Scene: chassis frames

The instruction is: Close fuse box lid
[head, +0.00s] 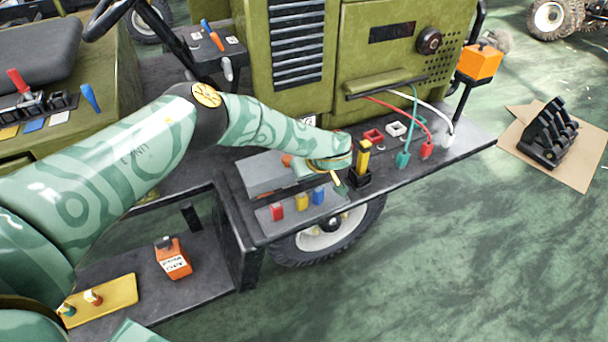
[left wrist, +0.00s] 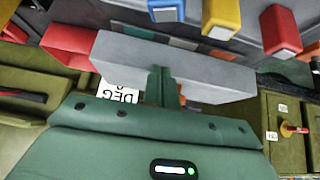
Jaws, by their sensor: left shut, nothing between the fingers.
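The fuse box shows in the head view as a grey tray (head: 262,216) with a red fuse (head: 277,212), a yellow fuse (head: 302,202) and a blue fuse (head: 319,195) standing uncovered. Its grey lid (head: 262,174) is open behind the fuses. My left gripper (head: 339,184) is at the right end of the lid, partly hidden by its own wrist. In the left wrist view the shut fingers (left wrist: 160,78) overlap the face of the grey lid (left wrist: 205,72); I cannot tell whether they touch it. Blue, yellow and red fuses show at the top there. My right gripper is out of view.
A yellow-and-black post (head: 362,160) stands just right of my gripper. Sockets with red, teal and white cables (head: 425,148) lie further right. The olive cabinet (head: 385,50) rises behind.

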